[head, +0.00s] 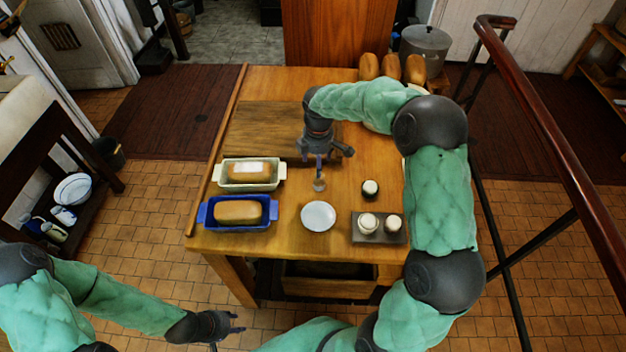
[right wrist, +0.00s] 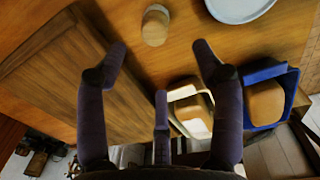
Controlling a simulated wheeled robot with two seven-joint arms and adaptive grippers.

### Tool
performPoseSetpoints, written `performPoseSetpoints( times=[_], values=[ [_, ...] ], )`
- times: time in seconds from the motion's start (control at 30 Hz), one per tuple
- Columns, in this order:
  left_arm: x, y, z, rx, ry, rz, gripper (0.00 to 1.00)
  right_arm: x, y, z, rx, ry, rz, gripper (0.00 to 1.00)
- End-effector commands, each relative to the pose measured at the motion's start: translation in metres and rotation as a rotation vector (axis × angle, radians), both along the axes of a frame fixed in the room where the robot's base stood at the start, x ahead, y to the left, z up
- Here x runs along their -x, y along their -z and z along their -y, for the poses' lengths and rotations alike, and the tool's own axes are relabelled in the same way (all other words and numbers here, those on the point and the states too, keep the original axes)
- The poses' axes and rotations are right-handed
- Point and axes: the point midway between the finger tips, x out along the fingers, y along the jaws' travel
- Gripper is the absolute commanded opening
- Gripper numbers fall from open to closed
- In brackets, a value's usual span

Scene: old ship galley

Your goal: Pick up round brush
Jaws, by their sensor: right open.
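A small round, light wooden piece, which looks like the round brush (head: 319,184), stands on the wooden table in front of my right gripper (head: 327,158). In the right wrist view the round brush (right wrist: 155,27) shows beyond the fingertips, roughly midway between them. My right gripper (right wrist: 160,52) is open and empty, its fingers spread and apart from the brush. My left gripper (head: 228,330) is low at the bottom left, off the table, with its fingers apart and nothing in them.
A white plate (head: 318,216) lies near the brush. A cream loaf dish (head: 225,183) and a blue loaf dish (head: 207,214) stand left. A wooden board (head: 262,125) lies behind.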

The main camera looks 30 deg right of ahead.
Motion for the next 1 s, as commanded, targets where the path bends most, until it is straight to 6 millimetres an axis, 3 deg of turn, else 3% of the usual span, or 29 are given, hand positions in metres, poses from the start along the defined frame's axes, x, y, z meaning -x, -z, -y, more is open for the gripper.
performPoseSetpoints(
  times=[0.23, 0.5, 0.77, 1.0],
  values=[
    [0.0, 0.007, 0.0, 0.0, 0.0, 0.0, 0.4, 0.0, 0.014, 0.001, 0.002, -0.001, -0.001, 0.67],
    [0.0, 0.015, 0.0, 0.0, 0.0, 0.0, 0.4, -0.002, 0.052, 0.002, 0.002, 0.0, -0.001, 0.67],
    [0.0, 0.019, 0.0, 0.0, 0.0, 0.0, 0.4, -0.001, 0.069, 0.003, 0.001, 0.0, 0.001, 0.67],
    [0.0, 0.029, 0.0, 0.0, 0.0, 0.0, 0.4, 0.0, 0.103, 0.006, 0.0, 0.0, -0.002, 0.67]
  ],
)
